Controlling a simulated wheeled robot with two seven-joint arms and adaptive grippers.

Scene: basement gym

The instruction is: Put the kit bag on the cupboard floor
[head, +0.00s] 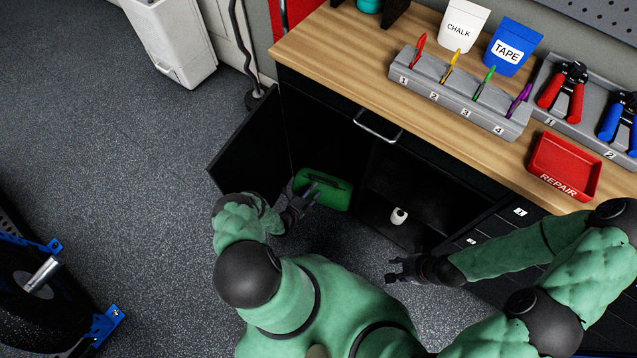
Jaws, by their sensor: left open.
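The green kit bag (333,191) with a dark handle sits low in the left part of the open cupboard (358,150), near the front edge of its opening. It appears to rest on the cupboard floor, but its base is hard to make out. My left gripper (302,190) is open at the left end of the bag, close to its handle, with nothing between its fingers. Whether a finger touches the bag cannot be told. My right gripper (391,270) is open and empty in front of the cupboard, to the right of the bag.
The cupboard door (252,136) stands open on the left. The workbench top (345,45) above carries a marker rack (455,98), pouches and a red repair tray (563,166). Open floor (120,150) lies left.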

